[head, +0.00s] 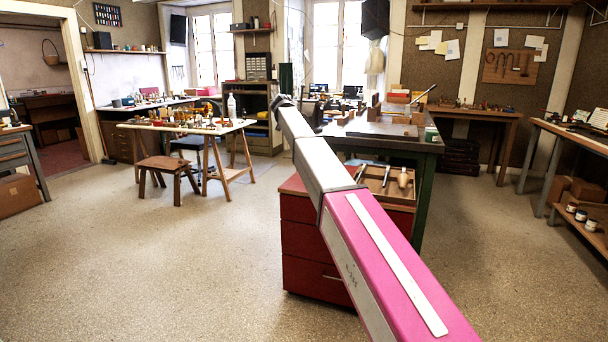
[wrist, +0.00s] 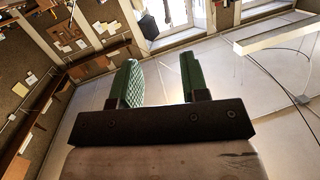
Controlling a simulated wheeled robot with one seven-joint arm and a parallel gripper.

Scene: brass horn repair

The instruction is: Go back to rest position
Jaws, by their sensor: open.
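My gripper (wrist: 158,82) shows in the wrist view, with two green textured fingers apart and nothing between them. In the head view my arm reaches forward and up to the left across the middle of the room. Its far end is dark and small there, and the fingers cannot be made out. The arm hides part of a red drawer cabinet (head: 310,262) and part of the dark-topped workbench (head: 425,146) behind it.
A trestle table (head: 240,126) with many small items and a wooden stool (head: 168,168) stand at the left. Benches (head: 575,135) line the right wall. A tray of tools (head: 378,186) sits on the red cabinet. Open floor (head: 150,260) lies at front left.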

